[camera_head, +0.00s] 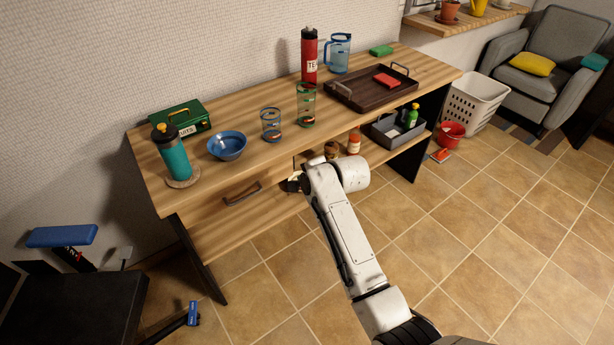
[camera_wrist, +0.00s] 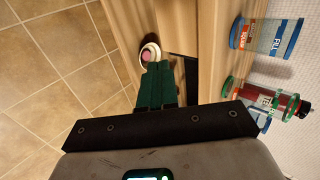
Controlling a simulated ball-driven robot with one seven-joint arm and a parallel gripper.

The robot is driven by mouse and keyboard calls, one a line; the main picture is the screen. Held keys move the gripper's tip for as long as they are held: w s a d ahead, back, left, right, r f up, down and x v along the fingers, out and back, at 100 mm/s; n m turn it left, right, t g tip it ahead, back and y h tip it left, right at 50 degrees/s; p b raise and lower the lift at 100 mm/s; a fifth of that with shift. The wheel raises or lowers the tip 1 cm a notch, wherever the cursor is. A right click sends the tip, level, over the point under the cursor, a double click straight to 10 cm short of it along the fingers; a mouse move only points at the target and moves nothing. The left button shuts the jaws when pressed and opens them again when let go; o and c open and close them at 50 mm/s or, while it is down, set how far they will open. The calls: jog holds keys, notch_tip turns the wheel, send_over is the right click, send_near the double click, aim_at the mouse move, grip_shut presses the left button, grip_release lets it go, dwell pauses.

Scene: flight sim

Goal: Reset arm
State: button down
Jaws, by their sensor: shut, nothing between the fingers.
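My white arm reaches out to the front of the wooden table (camera_head: 238,162).
On the tabletop stand a teal bottle (camera_head: 172,155), a blue bowl (camera_head: 227,146), two glasses (camera_head: 271,125) (camera_head: 306,106), a red bottle (camera_head: 309,58) and a dark tray (camera_head: 372,94). The lower shelf holds jars (camera_head: 353,144) and a grey bin (camera_head: 393,135).

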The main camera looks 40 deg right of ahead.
jog(key=shift+s+r, duration=0.25)
jog(key=shift+s, duration=0.1)
